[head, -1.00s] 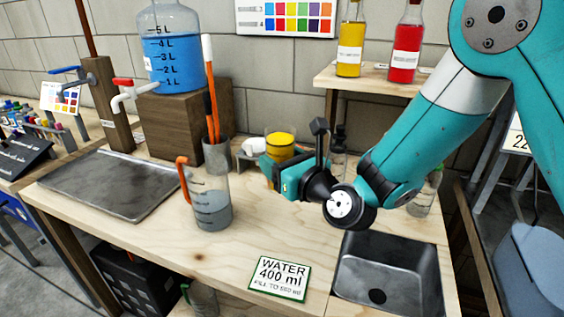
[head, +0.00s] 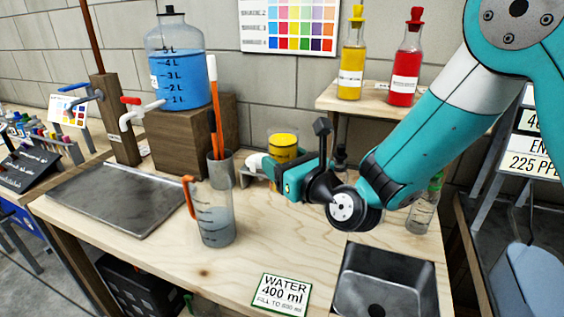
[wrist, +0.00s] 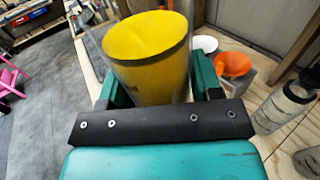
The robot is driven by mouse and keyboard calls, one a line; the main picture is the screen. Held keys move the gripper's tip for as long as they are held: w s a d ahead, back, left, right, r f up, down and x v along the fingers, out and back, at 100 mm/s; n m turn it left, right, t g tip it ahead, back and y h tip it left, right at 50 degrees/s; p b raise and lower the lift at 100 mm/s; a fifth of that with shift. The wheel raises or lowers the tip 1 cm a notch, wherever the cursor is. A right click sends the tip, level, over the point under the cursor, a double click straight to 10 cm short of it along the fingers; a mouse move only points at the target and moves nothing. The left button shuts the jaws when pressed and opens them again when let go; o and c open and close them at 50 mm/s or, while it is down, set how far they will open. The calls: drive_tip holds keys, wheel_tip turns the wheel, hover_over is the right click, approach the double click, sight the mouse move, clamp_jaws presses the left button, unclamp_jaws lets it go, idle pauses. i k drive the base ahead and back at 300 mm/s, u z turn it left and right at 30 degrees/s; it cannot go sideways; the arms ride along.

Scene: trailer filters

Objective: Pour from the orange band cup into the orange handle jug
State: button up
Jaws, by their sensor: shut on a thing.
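My gripper (head: 284,172) is shut on a clear cup with yellow contents (head: 283,147), right of the jug and above the bench. The cup fills the middle of the wrist view (wrist: 148,58), between my fingers (wrist: 160,92), looking close to upright. I cannot make out an orange band on it; my gripper hides its lower part. The orange handle jug (head: 214,218) stands upright on the bench, a clear measuring jug with its handle on the left and greyish contents low inside. The cup and jug are apart.
A grey holder (head: 222,168) with orange sticks stands behind the jug. A blue-filled carboy (head: 178,60) sits on a wooden block. A metal tray (head: 115,197) lies left. A sink (head: 385,280) and water sign (head: 281,293) are in front. Clear bottles stand right of my gripper.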

sight(208, 208)
drive_tip(key=z, duration=0.05)
drive_tip(key=k, duration=0.5)
drive_tip(key=u, duration=1.45)
drive_tip(key=i, duration=0.85)
drive_tip(key=z, duration=1.9)
